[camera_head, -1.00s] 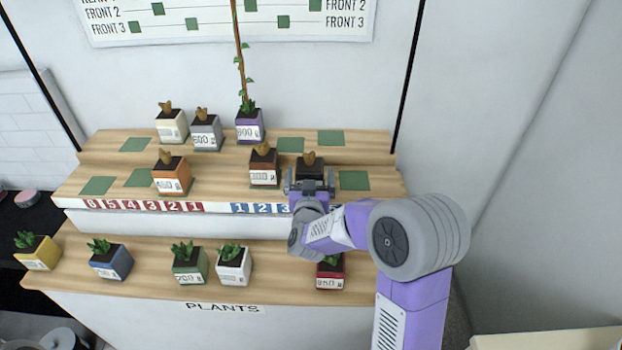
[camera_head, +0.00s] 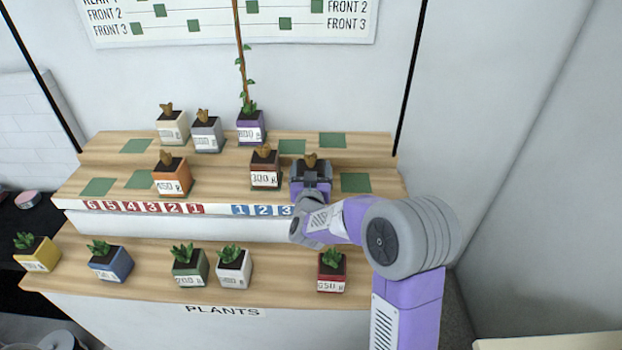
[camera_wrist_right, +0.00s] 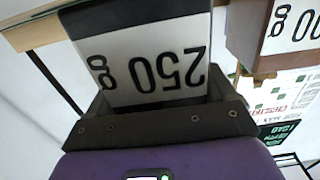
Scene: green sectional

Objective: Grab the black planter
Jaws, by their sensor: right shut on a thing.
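The black planter (camera_head: 311,160), with a brown plant top, is on the middle shelf level at the right. My right gripper (camera_head: 311,178) is shut on it from the front and hides most of its front and sides. In the right wrist view the black planter (camera_wrist_right: 130,15) with its white 250 g label sits between the jaws of my right gripper (camera_wrist_right: 155,115). I cannot tell whether the planter's base touches the shelf. My left gripper is not in view.
A brown planter (camera_head: 265,168) stands close on the left, and a bare green square (camera_head: 355,182) is on the right. A purple planter (camera_head: 250,127) with a tall stem stands behind. A red planter (camera_head: 331,270) stands on the lower shelf, near my right arm.

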